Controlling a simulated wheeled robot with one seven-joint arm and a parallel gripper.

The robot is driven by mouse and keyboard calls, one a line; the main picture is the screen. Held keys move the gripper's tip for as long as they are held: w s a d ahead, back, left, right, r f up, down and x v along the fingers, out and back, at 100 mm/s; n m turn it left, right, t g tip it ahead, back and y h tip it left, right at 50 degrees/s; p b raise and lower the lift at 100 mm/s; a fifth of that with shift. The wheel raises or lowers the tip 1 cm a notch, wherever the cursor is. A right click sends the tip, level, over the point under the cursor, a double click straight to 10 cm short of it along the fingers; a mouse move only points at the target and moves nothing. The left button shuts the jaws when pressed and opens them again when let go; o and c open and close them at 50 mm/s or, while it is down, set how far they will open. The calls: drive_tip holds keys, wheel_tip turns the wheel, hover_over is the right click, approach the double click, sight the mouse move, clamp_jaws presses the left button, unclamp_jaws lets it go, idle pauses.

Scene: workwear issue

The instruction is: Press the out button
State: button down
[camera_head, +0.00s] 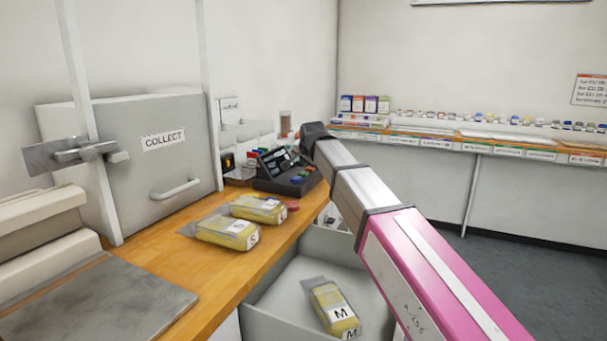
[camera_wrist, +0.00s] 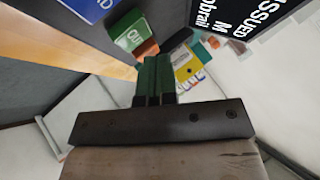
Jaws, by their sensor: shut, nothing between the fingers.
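A dark terminal (camera_head: 270,183) with a tilted screen and several coloured buttons stands on the wooden counter. In the wrist view a blue button (camera_wrist: 88,8) and a green button (camera_wrist: 128,32) sit on its dark panel; the blue one is cut off by the frame edge. No label reading "out" can be made out. The black screen (camera_wrist: 238,32) shows "ISSUED M". My gripper (camera_wrist: 154,64) is shut and empty, its dark green fingertips appearing just below the green button; contact cannot be told. In the head view my arm's dark end is beside the terminal and the fingers are hidden.
Yellow packs marked S (camera_head: 228,232) and another yellow pack (camera_head: 259,208) lie on the counter (camera_head: 190,275). A pack marked M (camera_head: 334,308) lies in an open drawer (camera_head: 280,290) below. A grey "COLLECT" hatch (camera_head: 135,170) stands left. Floor at right is clear.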

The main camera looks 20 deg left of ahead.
sight(305, 173)
drive_tip(key=shift+r, duration=2.4)
drive_tip(key=shift+d, duration=0.1)
